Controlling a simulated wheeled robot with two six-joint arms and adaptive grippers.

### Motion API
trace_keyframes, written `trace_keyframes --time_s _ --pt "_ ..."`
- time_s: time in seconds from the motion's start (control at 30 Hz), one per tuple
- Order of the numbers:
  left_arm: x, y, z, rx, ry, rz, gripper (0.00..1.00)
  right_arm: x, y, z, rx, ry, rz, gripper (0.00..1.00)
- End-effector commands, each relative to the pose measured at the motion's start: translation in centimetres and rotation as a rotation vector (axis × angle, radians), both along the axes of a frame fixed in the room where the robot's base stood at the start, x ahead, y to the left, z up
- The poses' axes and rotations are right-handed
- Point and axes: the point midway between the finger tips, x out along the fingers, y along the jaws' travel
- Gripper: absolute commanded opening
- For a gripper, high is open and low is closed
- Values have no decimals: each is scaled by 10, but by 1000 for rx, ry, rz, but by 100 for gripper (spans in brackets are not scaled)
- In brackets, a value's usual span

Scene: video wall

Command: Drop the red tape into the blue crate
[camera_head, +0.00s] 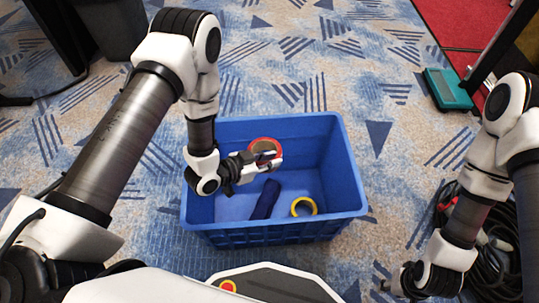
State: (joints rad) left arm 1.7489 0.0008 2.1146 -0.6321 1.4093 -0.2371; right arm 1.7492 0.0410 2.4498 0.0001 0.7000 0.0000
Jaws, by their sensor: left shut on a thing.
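The red tape (265,145) is a roll with a red outer band. My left gripper (268,160) is shut on it and holds it over the inside of the blue crate (345,170). The gripper reaches in from the crate's left side and hides part of the roll. The crate is open at the top and stands on the carpet. My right gripper (385,284) is low at the right, outside the crate; its fingers are too small and dark to read.
In the crate lie a dark blue object (264,200) and a yellow tape roll (304,207). A teal case (447,90) sits at the upper right. Coiled black cable (495,262) lies by my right arm. A dark bin (110,28) stands at the upper left.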

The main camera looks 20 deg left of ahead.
Motion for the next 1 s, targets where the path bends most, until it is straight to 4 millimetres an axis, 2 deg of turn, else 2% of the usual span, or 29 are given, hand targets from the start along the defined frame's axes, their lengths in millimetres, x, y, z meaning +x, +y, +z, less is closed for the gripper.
trace_keyframes --time_s 0.03,0.13,0.43,0.47,0.5,0.53,0.87,1.0 --pt "0 0 -15 0 -1 1 0 0 0 -15 0 0 0 40" --pt "1 0 -24 0 -1 1 0 0 0 -24 0 0 1 40" --pt "1 0 -24 0 -1 1 0 0 0 -23 0 -1 1 40" --pt "1 0 -24 0 -1 1 24 0 0 -23 0 -1 1 40" --pt "1 0 -24 0 -1 1 38 0 0 -23 0 -1 1 40" --pt "1 0 -24 0 -1 1 47 0 0 -23 0 -1 1 40" --pt "-1 2 -24 1 2 3 47 0 0 -24 0 -1 1 40" --pt "-13 13 -16 -1 3 6 47 0 0 -24 0 -1 1 40"
